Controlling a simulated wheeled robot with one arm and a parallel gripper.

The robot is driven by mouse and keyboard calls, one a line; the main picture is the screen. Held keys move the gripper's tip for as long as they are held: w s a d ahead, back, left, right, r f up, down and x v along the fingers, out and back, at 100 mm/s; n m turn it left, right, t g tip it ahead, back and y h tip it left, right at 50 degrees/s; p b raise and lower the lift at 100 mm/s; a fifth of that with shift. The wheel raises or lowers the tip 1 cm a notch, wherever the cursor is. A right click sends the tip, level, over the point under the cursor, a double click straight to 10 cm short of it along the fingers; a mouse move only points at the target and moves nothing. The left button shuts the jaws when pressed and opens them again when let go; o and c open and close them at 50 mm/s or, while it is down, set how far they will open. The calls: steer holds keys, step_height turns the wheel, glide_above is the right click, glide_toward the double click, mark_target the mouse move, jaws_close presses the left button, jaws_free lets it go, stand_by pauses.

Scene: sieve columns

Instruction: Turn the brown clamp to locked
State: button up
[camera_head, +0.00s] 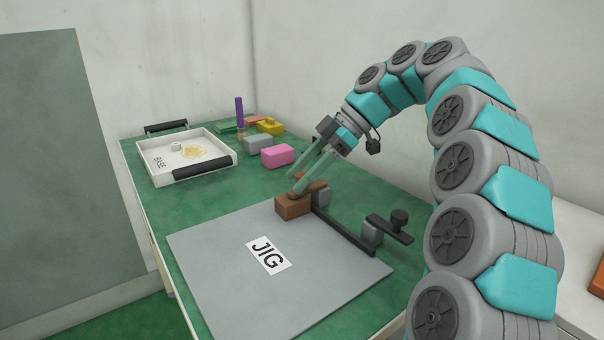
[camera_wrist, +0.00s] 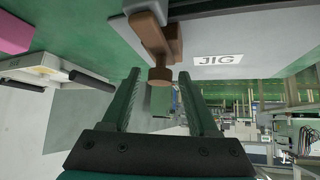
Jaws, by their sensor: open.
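The brown clamp (camera_head: 292,208) sits at the back corner of the grey JIG plate (camera_head: 215,245), with a block base and a short arm. In the wrist view, its arm (camera_wrist: 147,33) ends in a round knob (camera_wrist: 160,75). My gripper (camera_head: 298,187) is open, its green fingers reaching down at the clamp. In the wrist view the knob appears between the two fingertips (camera_wrist: 159,78), with a gap on each side. I cannot tell whether the fingers touch it. The fingers partly hide the clamp's arm in the head view.
A black bar (camera_head: 343,233) runs along the plate's right edge to a dark clamp (camera_head: 390,228) with a black knob. A white tray (camera_head: 165,178) with black handles stands at the back left. Pink (camera_head: 278,155), grey (camera_head: 259,142) and yellow (camera_head: 270,127) blocks lie behind the clamp.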

mark_target(303, 174)
steer(key=shift+d+r+p, duration=0.1)
steer(key=shift+r+p, duration=0.9)
steer(key=shift+r, duration=0.5)
steer(key=s+d+b, duration=0.1)
steer(key=s+b, duration=0.1)
steer(key=s, duration=0.5)
steer(key=s+d+r+b, duration=0.1)
steer(key=s+d, duration=0.1)
steer(key=s, duration=0.6)
steer(key=shift+s+d+r+b, duration=0.15)
steer(key=shift+s+r+b, duration=0.15)
steer(key=shift+b, duration=0.05)
